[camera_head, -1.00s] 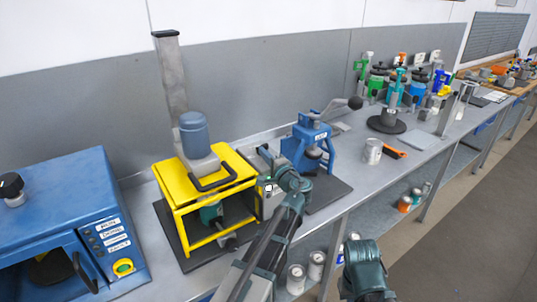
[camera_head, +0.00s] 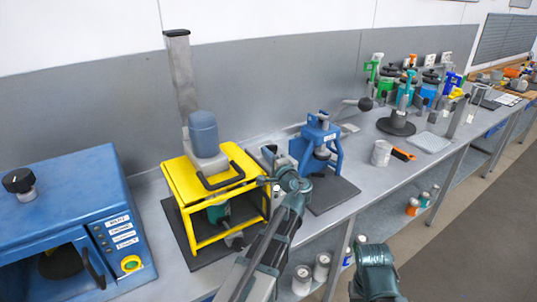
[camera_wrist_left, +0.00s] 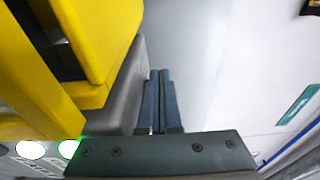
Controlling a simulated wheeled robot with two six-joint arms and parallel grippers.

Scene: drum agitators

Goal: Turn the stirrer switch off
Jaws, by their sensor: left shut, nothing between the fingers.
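The stirrer is a yellow frame (camera_head: 182,176) with a blue-grey motor (camera_head: 203,130) on a tall grey column (camera_head: 182,75). A grey box (camera_head: 268,158) stands just right of the frame, partly hidden behind my left wrist. My left gripper (camera_head: 266,181) is beside the frame's right side, in front of this box. In the left wrist view its fingers (camera_wrist_left: 160,100) are together and empty, beside a grey surface (camera_wrist_left: 130,85) and the yellow frame (camera_wrist_left: 95,45). A green glow and white labels show at lower left there. I cannot make out the switch or its position.
A blue oven-like unit (camera_head: 75,190) stands at the left. A blue press (camera_head: 320,145) stands close to the right of my left wrist. Cans sit on the lower shelf.

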